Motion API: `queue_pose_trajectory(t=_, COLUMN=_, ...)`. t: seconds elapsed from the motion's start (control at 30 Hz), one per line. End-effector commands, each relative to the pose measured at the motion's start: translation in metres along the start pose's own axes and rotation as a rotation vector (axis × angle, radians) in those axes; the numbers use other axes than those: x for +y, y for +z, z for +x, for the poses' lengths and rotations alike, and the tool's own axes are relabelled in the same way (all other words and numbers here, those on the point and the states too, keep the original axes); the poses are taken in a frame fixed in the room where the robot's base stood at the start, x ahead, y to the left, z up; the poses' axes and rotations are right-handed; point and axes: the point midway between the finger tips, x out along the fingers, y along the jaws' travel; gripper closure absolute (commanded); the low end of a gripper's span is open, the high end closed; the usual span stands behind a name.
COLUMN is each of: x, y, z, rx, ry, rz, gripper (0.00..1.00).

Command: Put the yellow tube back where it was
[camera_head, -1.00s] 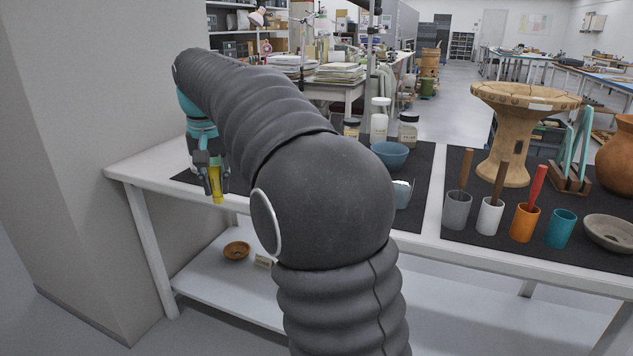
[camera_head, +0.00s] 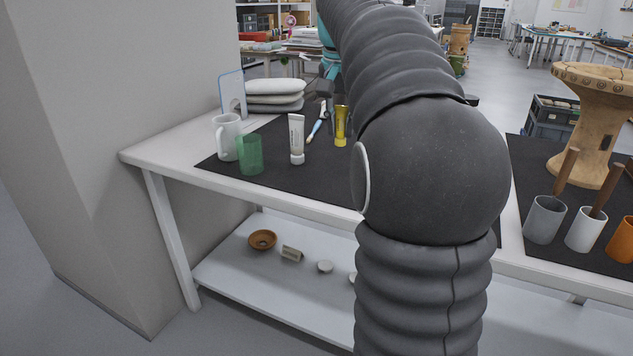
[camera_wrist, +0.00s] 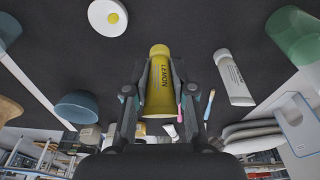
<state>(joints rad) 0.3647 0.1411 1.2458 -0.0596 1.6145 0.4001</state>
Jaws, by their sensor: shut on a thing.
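The yellow tube (camera_head: 341,126) hangs upright, cap down, over the black mat (camera_head: 270,177), right of the white tube (camera_head: 297,137). The wrist view shows the yellow tube (camera_wrist: 160,92) lettered "LEMON", between the fingers of my gripper (camera_wrist: 160,78), which is shut on it. Its cap end points towards the mat, but I cannot tell if it touches. The white tube (camera_wrist: 233,78) lies to the right in the wrist view, clear of the fingers. In the head view my arm hides most of the gripper.
A blue-handled brush (camera_head: 316,128) lies between the tubes. A green cup (camera_head: 250,156) and white mug (camera_head: 227,137) stand at left. The wrist view shows a blue bowl (camera_wrist: 77,107) and a round white thing with a yellow spot (camera_wrist: 108,17).

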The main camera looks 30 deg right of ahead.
Motion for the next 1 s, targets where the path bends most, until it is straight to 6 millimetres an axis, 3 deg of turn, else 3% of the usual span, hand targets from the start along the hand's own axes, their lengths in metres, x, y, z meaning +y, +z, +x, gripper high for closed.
queue_pose_trajectory(t=0.03, x=0.019, y=-0.003, z=-0.002, rx=0.003, ry=0.005, rz=0.044, gripper=1.0)
queue_pose_trajectory(t=0.1, x=0.037, y=-0.005, z=-0.006, rx=0.003, ry=0.012, rz=0.086, gripper=1.0)
queue_pose_trajectory(t=0.2, x=0.053, y=-0.006, z=-0.009, rx=0.002, ry=0.018, rz=0.123, gripper=1.0)
queue_pose_trajectory(t=0.3, x=0.055, y=-0.006, z=-0.008, rx=0.001, ry=0.02, rz=0.137, gripper=1.0)
queue_pose_trajectory(t=0.8, x=-0.035, y=-0.012, z=0.047, rx=0.0, ry=0.02, rz=0.133, gripper=1.0)
queue_pose_trajectory(t=1.0, x=-0.055, y=-0.014, z=0.059, rx=0.001, ry=0.02, rz=0.135, gripper=1.0)
